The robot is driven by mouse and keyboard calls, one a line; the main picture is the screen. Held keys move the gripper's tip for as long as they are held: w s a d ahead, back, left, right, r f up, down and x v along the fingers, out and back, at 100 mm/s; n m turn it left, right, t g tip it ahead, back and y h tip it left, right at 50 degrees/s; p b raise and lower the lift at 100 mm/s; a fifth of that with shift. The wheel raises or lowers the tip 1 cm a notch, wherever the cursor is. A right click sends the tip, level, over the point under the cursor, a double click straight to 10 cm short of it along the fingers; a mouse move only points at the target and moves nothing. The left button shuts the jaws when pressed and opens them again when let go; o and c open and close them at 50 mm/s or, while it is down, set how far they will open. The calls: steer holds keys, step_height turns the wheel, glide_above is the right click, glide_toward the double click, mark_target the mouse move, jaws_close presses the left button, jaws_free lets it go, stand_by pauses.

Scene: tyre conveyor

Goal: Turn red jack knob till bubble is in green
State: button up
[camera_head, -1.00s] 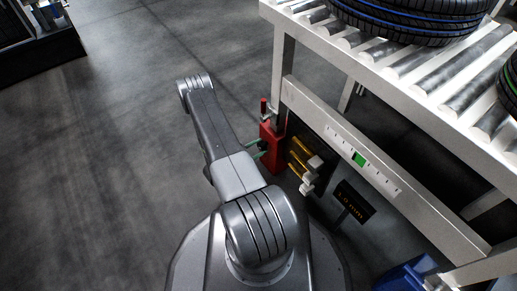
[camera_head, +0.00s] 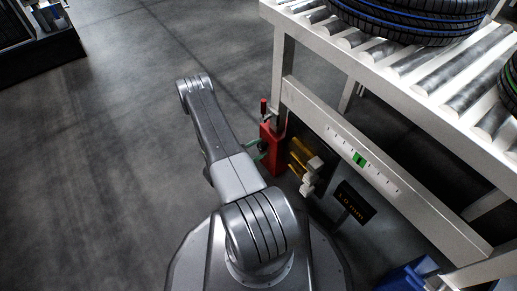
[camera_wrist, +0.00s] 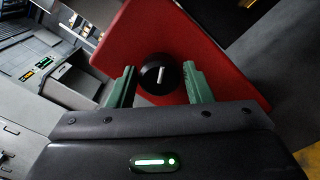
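The red jack (camera_head: 270,150) stands by the conveyor frame's leg; its upright red handle shows in the head view. In the wrist view, its black round knob (camera_wrist: 160,75) with a white mark sits on the red face. My gripper (camera_wrist: 159,70) has its green fingers on either side of the knob. Any gap is small, and I cannot tell whether they press it. The white level scale (camera_head: 361,160) on the frame beam has a green zone (camera_head: 359,158) with a dark line across it. The bubble itself is too small to make out. A dark display (camera_head: 355,202) shows yellow millimetre digits.
The roller conveyor (camera_head: 395,60) carries tyres (camera_head: 410,22) above and right of the jack. A yellow and white bracket (camera_head: 305,165) is close right of the jack. A blue item (camera_head: 408,275) lies lower right. The floor (camera_head: 110,180) at left is clear.

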steer(key=shift+o, duration=0.9)
steer(key=shift+s+a, duration=0.25)
steer(key=shift+a, duration=0.2)
steer(key=p+v, duration=0.3)
steer(key=v, duration=0.9)
steer(key=shift+s+a, duration=0.25)
steer(key=shift+a, duration=0.05)
steer(key=shift+b+x, duration=1.5)
steer(key=shift+x, duration=5.45)
